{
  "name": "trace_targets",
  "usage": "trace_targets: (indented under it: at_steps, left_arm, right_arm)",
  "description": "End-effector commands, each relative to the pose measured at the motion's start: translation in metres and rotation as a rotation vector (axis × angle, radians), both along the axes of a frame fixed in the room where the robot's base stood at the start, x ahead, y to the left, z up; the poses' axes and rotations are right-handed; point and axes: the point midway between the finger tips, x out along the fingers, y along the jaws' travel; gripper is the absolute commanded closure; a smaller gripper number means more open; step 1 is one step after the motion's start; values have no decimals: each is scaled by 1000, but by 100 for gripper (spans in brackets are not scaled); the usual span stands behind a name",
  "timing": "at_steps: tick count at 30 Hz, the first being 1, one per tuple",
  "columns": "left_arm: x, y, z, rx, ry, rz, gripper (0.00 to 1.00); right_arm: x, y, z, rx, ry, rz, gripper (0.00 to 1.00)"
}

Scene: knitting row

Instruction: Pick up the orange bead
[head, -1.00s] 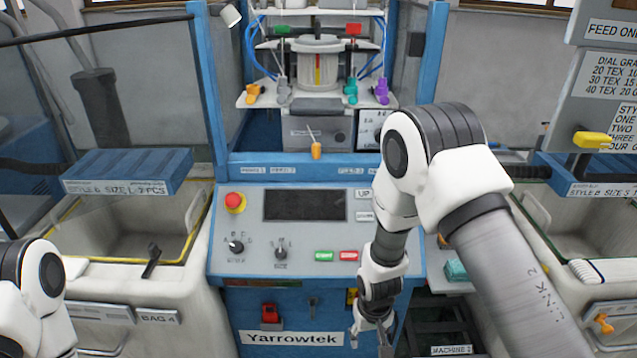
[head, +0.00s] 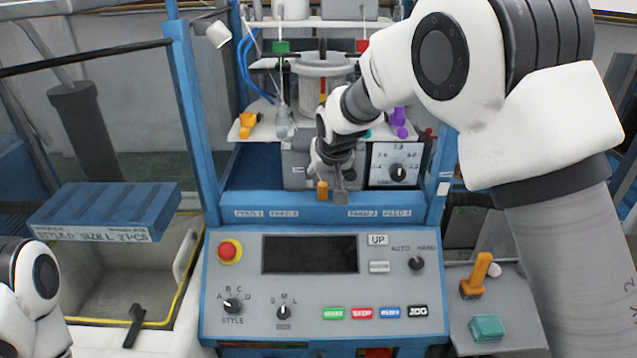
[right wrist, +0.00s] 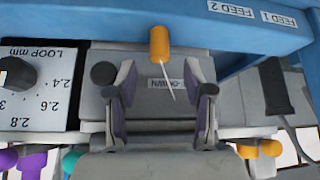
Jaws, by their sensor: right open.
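The blue beam (head: 270,205) and grey box (right wrist: 150,95) lie close around my right gripper. A loop dial (head: 396,165) stands to the right. Other orange (head: 247,124) and purple (head: 399,122) pieces sit on the shelf above. The control panel (head: 315,310) lies below.

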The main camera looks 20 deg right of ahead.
Motion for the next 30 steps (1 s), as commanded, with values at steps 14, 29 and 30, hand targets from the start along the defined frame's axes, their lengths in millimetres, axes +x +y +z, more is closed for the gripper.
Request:
trace_targets:
  at_steps: [14,29,30]
  left_arm:
    - [0,0,25,0,0,0,54]
    - [0,0,25,0,0,0,54]
    - [0,0,26,0,0,0,54]
  right_arm:
    - [28,-1,-47,1,1,0,48]
    - [28,-1,-47,1,3,-1,98]
    - [28,-1,-47,1,3,-1,98]
